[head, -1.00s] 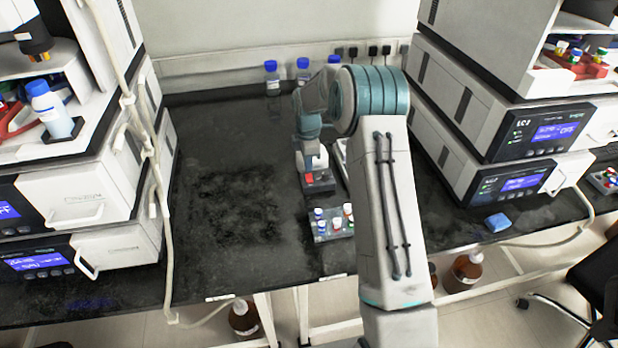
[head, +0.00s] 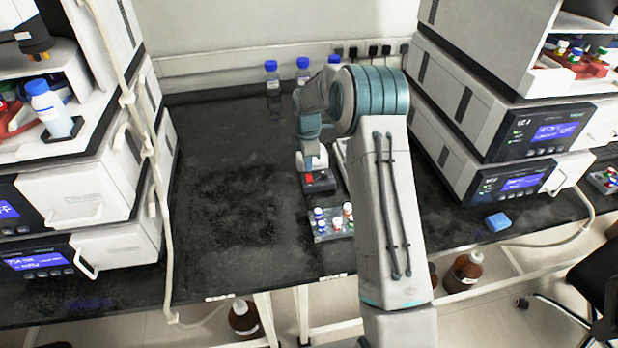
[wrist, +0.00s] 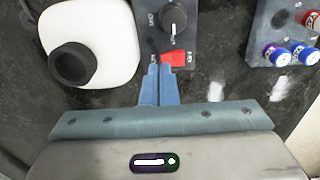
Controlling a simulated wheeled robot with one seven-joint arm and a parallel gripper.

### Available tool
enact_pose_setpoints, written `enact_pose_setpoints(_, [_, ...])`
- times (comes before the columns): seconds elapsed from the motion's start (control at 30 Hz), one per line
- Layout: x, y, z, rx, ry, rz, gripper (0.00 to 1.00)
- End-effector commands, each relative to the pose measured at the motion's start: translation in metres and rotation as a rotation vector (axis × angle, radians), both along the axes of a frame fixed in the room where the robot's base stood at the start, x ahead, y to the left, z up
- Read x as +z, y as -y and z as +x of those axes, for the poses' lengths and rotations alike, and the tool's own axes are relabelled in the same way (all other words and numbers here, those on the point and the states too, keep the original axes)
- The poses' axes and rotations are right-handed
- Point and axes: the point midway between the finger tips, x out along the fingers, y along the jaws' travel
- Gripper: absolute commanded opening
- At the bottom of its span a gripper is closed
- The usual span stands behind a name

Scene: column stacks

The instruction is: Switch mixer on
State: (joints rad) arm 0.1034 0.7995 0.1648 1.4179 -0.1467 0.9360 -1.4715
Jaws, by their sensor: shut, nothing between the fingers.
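The mixer has a dark base (head: 320,187) and stands on the black bench in the head view. In the wrist view its white top (wrist: 112,28) carries a black cup (wrist: 71,64), and its dark panel has a round knob (wrist: 173,17) and a red rocker switch (wrist: 176,60). My gripper (wrist: 160,68) is shut and empty, with its blue fingertips at the left end of the red switch. Whether they touch it, and which way the rocker is tilted, I cannot tell. In the head view my wrist is over the mixer and the fingertips are hidden.
A rack (head: 332,237) of small capped vials stands just in front of the mixer. Blue-capped bottles (head: 272,75) stand at the back wall. Instrument stacks (head: 505,130) flank the bench. The bench (head: 235,150) is clear left of the mixer.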

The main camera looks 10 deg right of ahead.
Motion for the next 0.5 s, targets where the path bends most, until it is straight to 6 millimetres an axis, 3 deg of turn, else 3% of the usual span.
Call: enact_pose_setpoints(0.5, [-0.0088, 0.0001, -0.0002, 0.0, -0.001, 0.0, 0.0])
